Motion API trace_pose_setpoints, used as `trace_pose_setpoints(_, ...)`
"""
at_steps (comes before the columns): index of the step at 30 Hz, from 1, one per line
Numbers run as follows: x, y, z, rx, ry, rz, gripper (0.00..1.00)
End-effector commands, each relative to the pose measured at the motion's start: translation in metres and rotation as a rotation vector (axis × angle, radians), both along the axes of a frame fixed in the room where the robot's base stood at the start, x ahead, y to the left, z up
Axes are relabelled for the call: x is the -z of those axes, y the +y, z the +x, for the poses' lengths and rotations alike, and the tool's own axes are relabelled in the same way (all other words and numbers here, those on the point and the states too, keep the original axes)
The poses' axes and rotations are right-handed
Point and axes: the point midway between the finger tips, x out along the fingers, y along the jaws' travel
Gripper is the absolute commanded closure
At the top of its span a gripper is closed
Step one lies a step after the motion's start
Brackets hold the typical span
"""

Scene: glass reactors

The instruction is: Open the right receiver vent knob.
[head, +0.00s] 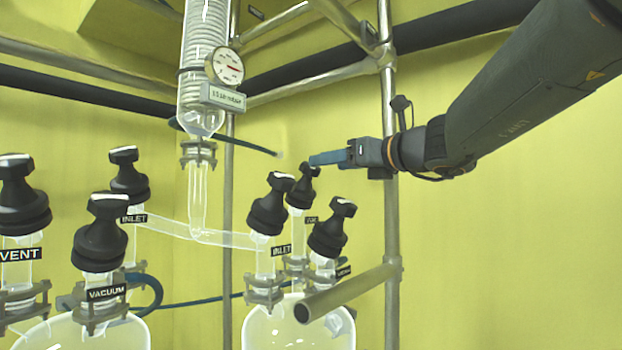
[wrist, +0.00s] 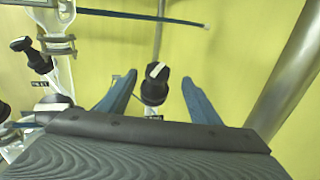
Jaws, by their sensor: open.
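The right receiver (head: 285,328) is a clear glass vessel with three black knobs on its necks. The left knob (head: 268,205) has a label reading INLET. The back knob (head: 301,187) and the front right knob (head: 332,228) have labels too small or covered to read surely. My gripper (head: 312,160) is at the top of the back knob, coming in from the right. In the wrist view one black knob (wrist: 155,84) with a pale-striped handle stands between the open blue fingers (wrist: 158,82), with gaps on both sides; nothing is gripped.
A cut metal pipe (head: 345,293) juts in front of the right receiver. A vertical steel post (head: 390,230) stands just right of the knobs, behind my gripper. A glass condenser with a gauge (head: 224,67) hangs left. Left receiver knobs (head: 100,235) stand further left.

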Motion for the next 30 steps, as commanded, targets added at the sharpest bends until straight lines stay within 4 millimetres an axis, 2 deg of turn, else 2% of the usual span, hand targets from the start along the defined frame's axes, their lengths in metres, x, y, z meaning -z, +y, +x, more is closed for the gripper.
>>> trace_pose_setpoints(9,-0.001,0.034,0.031,-0.013,0.002,0.003,0.43)
trace_pose_setpoints(15,-0.001,0.049,0.051,-0.011,0.001,0.002,0.43)
trace_pose_setpoints(27,-0.001,0.052,0.058,-0.005,0.001,0.001,0.43)
trace_pose_setpoints(30,0.0,0.052,0.058,-0.005,0.001,0.001,0.58)
